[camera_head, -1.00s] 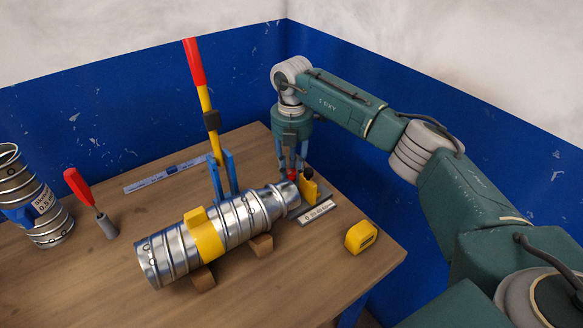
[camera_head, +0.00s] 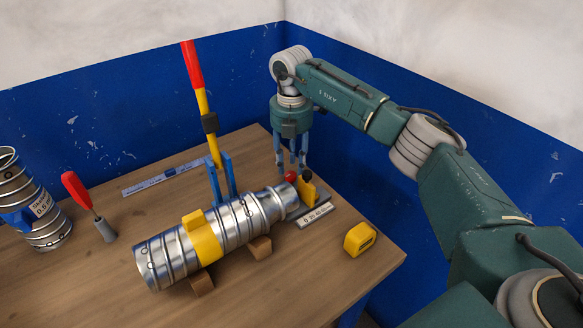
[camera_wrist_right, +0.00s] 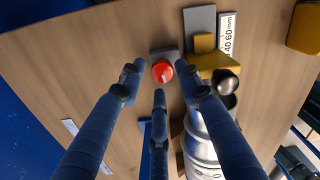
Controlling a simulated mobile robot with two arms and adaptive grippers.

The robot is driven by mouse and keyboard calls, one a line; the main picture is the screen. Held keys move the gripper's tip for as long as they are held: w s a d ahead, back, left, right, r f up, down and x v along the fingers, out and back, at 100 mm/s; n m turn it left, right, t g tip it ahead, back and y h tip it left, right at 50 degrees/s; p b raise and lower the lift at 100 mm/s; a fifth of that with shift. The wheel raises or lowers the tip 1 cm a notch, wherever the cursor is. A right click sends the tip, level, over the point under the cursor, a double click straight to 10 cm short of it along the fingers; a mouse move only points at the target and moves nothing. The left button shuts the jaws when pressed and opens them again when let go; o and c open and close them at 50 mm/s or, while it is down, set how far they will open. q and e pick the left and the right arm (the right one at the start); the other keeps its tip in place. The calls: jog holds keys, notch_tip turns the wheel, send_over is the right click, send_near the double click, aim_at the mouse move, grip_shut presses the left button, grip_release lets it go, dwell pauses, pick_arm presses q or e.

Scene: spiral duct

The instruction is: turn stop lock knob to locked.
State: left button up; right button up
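A red ball knob (camera_head: 291,176) sits on a small grey base beside the yellow stop block (camera_head: 307,190), near the narrow end of the metal duct. A black ball knob (camera_head: 306,174) is just right of the red one. No label shows which is the lock knob. My right gripper (camera_head: 290,165) is above the red knob, fingers pointing down. In the right wrist view, its three fingers are spread and empty, with the red knob (camera_wrist_right: 162,71) visible just beyond the tips and the black knob (camera_wrist_right: 228,82) to the right. My left gripper is not in view.
The spiral duct (camera_head: 240,225) lies on wooden blocks under a yellow strap. A red-topped lever (camera_head: 193,65) stands behind it. A yellow box-shaped object (camera_head: 360,238) lies at right, a ruler (camera_head: 163,179) behind. The table front is bare. Blue walls are close behind.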

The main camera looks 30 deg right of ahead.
aim_at(292, 172)
notch_tip(292, 172, up, 10)
jog(key=shift+f, duration=0.2)
dwell(0.4)
